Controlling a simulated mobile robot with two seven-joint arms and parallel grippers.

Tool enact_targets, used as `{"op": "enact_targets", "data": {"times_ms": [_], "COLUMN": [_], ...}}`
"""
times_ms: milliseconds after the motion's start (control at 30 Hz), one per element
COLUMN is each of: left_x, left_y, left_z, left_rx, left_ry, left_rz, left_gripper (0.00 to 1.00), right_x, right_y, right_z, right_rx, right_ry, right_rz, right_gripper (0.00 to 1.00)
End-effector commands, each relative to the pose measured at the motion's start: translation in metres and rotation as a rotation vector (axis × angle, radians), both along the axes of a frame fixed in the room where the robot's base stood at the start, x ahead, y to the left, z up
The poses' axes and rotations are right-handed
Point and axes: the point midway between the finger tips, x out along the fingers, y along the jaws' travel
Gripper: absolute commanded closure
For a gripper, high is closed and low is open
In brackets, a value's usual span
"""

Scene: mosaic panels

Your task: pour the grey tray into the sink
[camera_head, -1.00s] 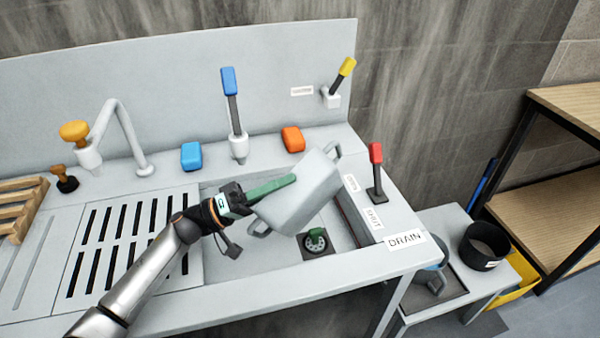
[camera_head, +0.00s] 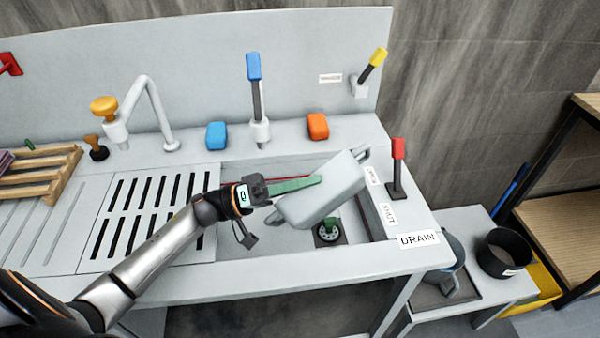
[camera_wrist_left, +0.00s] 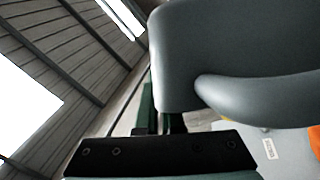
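The grey tray (camera_head: 335,190) is held in the air over the sink basin (camera_head: 235,238), tilted, with a loop handle at each end. My left gripper (camera_head: 297,185) has green fingers and is shut on the tray's near-left side. In the left wrist view the tray (camera_wrist_left: 230,45) fills the upper right, close to the fingers (camera_wrist_left: 160,118). The tray's inside is hidden, so I cannot tell what it holds. The drain (camera_head: 327,232), with a green part, shows below the tray. My right gripper is not in view.
A red lever (camera_head: 397,165) stands right of the basin, a blue lever (camera_head: 257,100) behind it. Blue (camera_head: 216,136) and orange (camera_head: 317,126) blocks lie on the back ledge. A faucet (camera_head: 150,110) and slotted drainboard (camera_head: 150,215) are left. A black bowl (camera_head: 500,253) stands right.

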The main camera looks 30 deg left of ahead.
Motion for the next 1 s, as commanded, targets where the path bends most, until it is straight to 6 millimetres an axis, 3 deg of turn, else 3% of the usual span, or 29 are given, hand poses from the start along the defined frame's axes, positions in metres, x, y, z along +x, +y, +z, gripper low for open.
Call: {"op": "enact_targets", "data": {"times_ms": [400, 1000], "left_x": [-0.014, -0.031], "left_y": [-0.027, -0.059], "left_z": [-0.016, -0.050], "left_rx": [0.188, 0.449], "left_ry": [-0.101, -0.239], "left_rz": [0.000, 0.001], "left_gripper": [1.00, 1.00], "right_x": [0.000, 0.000], "right_y": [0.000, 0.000], "right_z": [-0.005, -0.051], "right_rx": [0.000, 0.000], "right_ry": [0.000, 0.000], "right_rz": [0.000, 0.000], "right_gripper": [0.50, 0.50]}}
